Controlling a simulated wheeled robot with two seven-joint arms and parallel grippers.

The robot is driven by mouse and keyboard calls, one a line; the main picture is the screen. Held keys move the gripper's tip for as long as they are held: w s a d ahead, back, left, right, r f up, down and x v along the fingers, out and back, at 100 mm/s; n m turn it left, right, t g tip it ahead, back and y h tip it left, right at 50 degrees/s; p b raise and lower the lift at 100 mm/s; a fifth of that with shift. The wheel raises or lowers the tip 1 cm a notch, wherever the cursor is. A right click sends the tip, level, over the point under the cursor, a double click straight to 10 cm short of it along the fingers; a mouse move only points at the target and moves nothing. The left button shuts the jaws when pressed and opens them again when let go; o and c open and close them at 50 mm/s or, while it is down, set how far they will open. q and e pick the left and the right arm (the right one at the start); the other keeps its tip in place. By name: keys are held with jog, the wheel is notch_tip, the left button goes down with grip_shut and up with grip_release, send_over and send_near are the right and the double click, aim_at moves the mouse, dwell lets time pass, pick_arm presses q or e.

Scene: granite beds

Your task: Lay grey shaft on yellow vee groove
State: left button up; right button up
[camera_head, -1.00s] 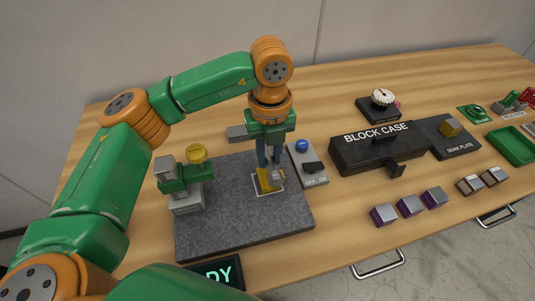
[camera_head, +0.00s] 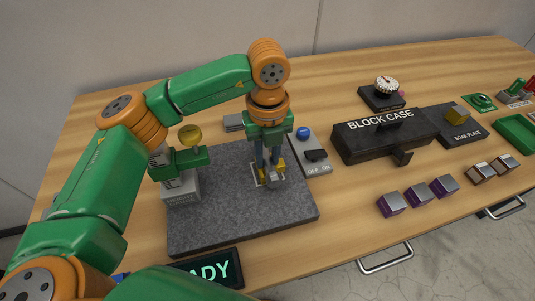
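My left gripper (camera_head: 268,164) points down over the right part of the dark granite plate (camera_head: 225,218). Its two fingers stand a little apart, right at the yellow vee groove (camera_head: 281,165), and partly cover it. A small grey piece (camera_head: 275,182), which looks like an end of the grey shaft, shows low between and in front of the yellow parts. I cannot tell whether it rests in the groove or is held by the fingers. My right gripper is out of view.
A switch box (camera_head: 314,158) with a blue button stands right of the plate. The black block case (camera_head: 385,138) and several purple-sided metal blocks (camera_head: 417,193) lie farther right. A lit display (camera_head: 218,270) is in front.

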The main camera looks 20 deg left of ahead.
aim_at(265, 160)
pick_arm(q)
jog(key=o, duration=0.3)
jog(key=shift+s+f, duration=0.1)
jog(key=shift+f, duration=0.1)
jog(key=shift+s+a, duration=0.25)
jog(key=shift+d, duration=0.1)
notch_tip(265, 160, up, 7)
jog(key=shift+w+r+b, duration=0.1)
jog(key=shift+b, duration=0.3)
jog(key=shift+r, duration=0.15)
